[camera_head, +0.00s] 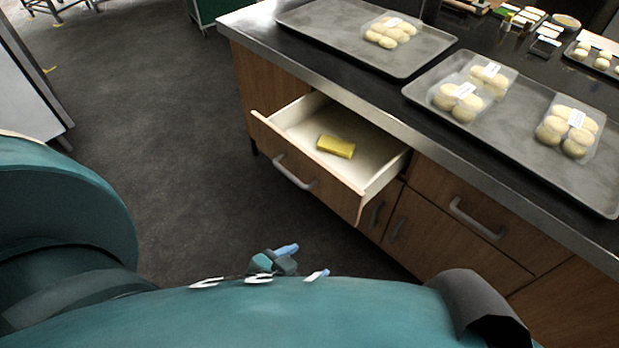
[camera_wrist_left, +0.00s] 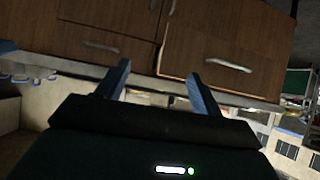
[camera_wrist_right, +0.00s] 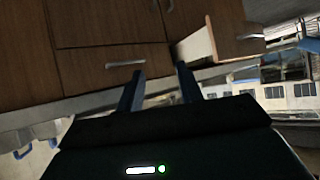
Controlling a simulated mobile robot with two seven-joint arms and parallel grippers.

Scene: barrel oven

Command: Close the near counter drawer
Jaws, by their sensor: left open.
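The near counter drawer (camera_head: 312,165) is pulled out from the wooden counter, showing its pale inside and a grey bar handle (camera_head: 292,173). A yellow block (camera_head: 336,147) lies in it. The open drawer also shows in the right wrist view (camera_wrist_right: 236,28), at the right. In the left wrist view a drawer front with a handle (camera_wrist_left: 228,65) lies beyond the fingers. My left gripper (camera_head: 303,262) is open and empty, low in front of the drawer and apart from it. My right gripper (camera_wrist_right: 160,88) is open and empty, facing the counter fronts; the head view hides it.
A closed drawer (camera_head: 485,215) sits right of the open one, with cupboard doors below. On the dark countertop stand grey trays (camera_head: 425,88) with packed buns (camera_head: 460,98). Grey floor (camera_head: 175,130) is clear left of the counter. A pale cabinet (camera_head: 28,95) stands at the far left.

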